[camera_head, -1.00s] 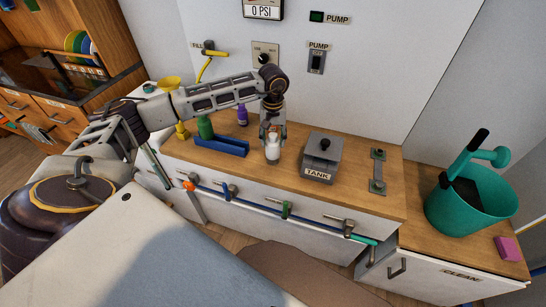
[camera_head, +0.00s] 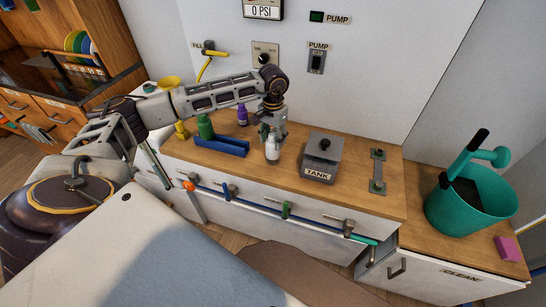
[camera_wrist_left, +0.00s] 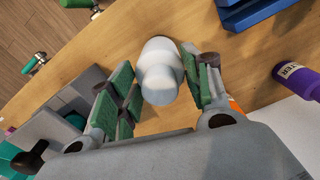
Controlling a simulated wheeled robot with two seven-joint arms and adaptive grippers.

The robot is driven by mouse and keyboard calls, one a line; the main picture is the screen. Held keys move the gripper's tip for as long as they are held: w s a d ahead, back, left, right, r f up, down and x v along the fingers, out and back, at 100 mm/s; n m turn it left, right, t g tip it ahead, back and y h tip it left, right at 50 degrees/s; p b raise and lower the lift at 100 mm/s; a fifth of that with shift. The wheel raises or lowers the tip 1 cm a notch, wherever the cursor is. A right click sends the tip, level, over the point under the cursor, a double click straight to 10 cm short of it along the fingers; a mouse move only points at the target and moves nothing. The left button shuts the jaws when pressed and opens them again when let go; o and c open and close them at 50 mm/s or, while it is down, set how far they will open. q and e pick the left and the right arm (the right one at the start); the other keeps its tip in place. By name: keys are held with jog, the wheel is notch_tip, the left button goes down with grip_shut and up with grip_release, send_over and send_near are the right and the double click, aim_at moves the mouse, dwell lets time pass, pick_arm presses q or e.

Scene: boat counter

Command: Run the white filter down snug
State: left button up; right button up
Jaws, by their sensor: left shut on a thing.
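The white filter (camera_head: 272,153) stands upright near the front of the wooden counter, left of the grey TANK box. In the left wrist view the white filter (camera_wrist_left: 160,72) shows as a pale rounded shape between green finger pads. My left gripper (camera_head: 273,136) reaches down from above and is shut on the filter's upper part. In the left wrist view my left gripper (camera_wrist_left: 163,88) has one finger on each side of it. The filter's base and whatever it sits on are hidden. My right gripper is not in view.
The grey TANK box (camera_head: 321,165) stands close to the right. A blue tray (camera_head: 222,146), green bottle (camera_head: 205,127) and purple bottle (camera_head: 242,115) stand left. A teal bucket (camera_head: 466,215) stands far right.

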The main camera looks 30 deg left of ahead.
pick_arm(q)
jog(key=shift+m, duration=1.6)
jog(key=o, duration=1.1)
jog(key=shift+n, duration=6.1)
